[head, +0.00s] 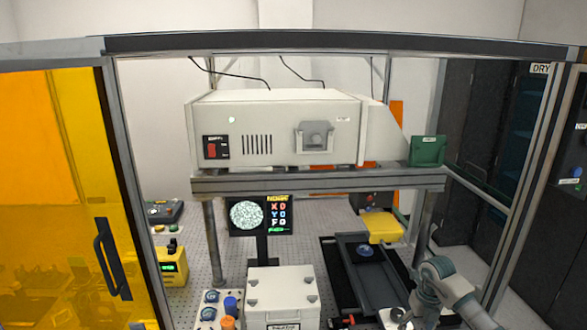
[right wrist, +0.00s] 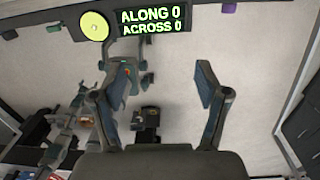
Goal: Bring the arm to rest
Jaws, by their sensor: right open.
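My right arm (head: 445,285) comes in from the lower right in the head view, its joints bent in front of the bench. Its hand is at the bottom edge there and is hard to make out. In the right wrist view my right gripper (right wrist: 150,88) has its two fingers wide apart, with nothing between them. The fingers appear clear of any surface. My left gripper is not in view.
A large beige instrument (head: 275,130) rests on a raised grey shelf (head: 320,183). Below are a monitor (head: 262,215), a white box (head: 283,295), a dark tray (head: 375,285) and a yellow block (head: 382,227). An orange panel (head: 50,190) stands left. A readout (right wrist: 150,20) shows zeros.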

